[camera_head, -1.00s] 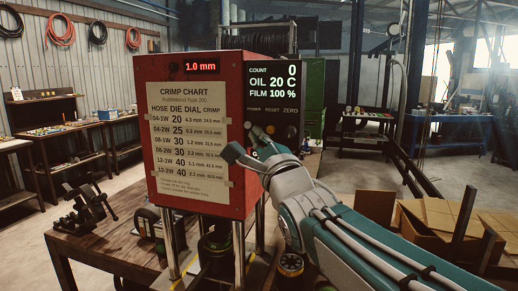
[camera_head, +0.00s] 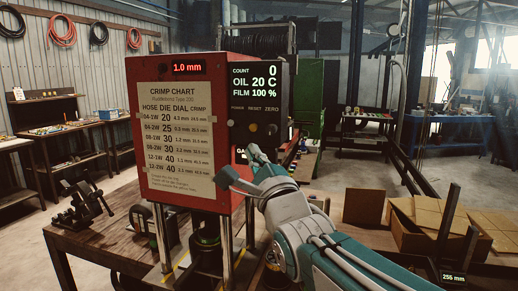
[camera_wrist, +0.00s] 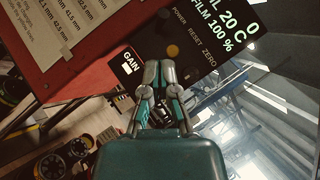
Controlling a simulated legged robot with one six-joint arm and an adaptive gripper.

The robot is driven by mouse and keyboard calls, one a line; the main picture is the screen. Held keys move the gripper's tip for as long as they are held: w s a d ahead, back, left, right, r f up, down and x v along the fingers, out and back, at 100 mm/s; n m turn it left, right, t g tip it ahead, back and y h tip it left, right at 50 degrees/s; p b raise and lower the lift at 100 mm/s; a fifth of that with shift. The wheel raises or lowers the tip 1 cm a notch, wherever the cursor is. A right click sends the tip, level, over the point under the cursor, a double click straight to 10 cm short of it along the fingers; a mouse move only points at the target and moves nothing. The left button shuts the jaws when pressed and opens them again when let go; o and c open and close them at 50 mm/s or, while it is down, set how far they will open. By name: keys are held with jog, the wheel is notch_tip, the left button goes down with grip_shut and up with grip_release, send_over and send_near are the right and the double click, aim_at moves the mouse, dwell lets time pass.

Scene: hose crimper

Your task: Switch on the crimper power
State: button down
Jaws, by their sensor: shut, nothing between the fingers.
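The crimper (camera_head: 190,82) is a red box with a black control panel (camera_head: 263,100) on its right side. Its screen is lit with COUNT 0, OIL 20 C and FILM 100 %. POWER, RESET and ZERO labels sit below; the POWER label also shows in the wrist view (camera_wrist: 180,16). A yellowish button (camera_head: 254,127) is under RESET. The button under POWER is dark and hard to make out. My gripper (camera_head: 241,165) is shut and empty, just below the button row. In the wrist view my fingertips (camera_wrist: 159,64) point toward the panel's lower part, beside the GAIN label (camera_wrist: 130,66); contact cannot be told.
A red readout (camera_head: 187,68) shows 1.0 mm above the crimp chart (camera_head: 180,130). The crimper stands on a wooden table (camera_head: 100,245) with a small black vise-like tool (camera_head: 83,205). Cardboard boxes (camera_head: 425,233) lie at the right.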

jog(key=s+d, duration=0.4)
jog(key=s, duration=0.3)
jog(key=s+d+f+n+g+h, duration=0.1)
jog(key=d+f+n+g+h, duration=0.25)
jog(key=f, duration=0.45)
jog(key=s+d+f+n+g+h, duration=0.1)
jog(key=d+f+n+g+h, duration=0.15)
jog(key=f+n, duration=0.35)
jog(key=s+d+f+n+g+h, duration=0.1)
jog(key=s+d+f+n+g, duration=0.2)
jog(key=s+f+n+g, duration=0.6)
jog(key=s+f, duration=0.4)
jog(key=f, duration=0.1)
jog(key=shift+d+f+n+g, duration=0.3)
jog(key=shift+d+f+n, duration=0.05)
jog(key=shift+d+f, duration=0.05)
jog(key=shift+a, duration=0.1)
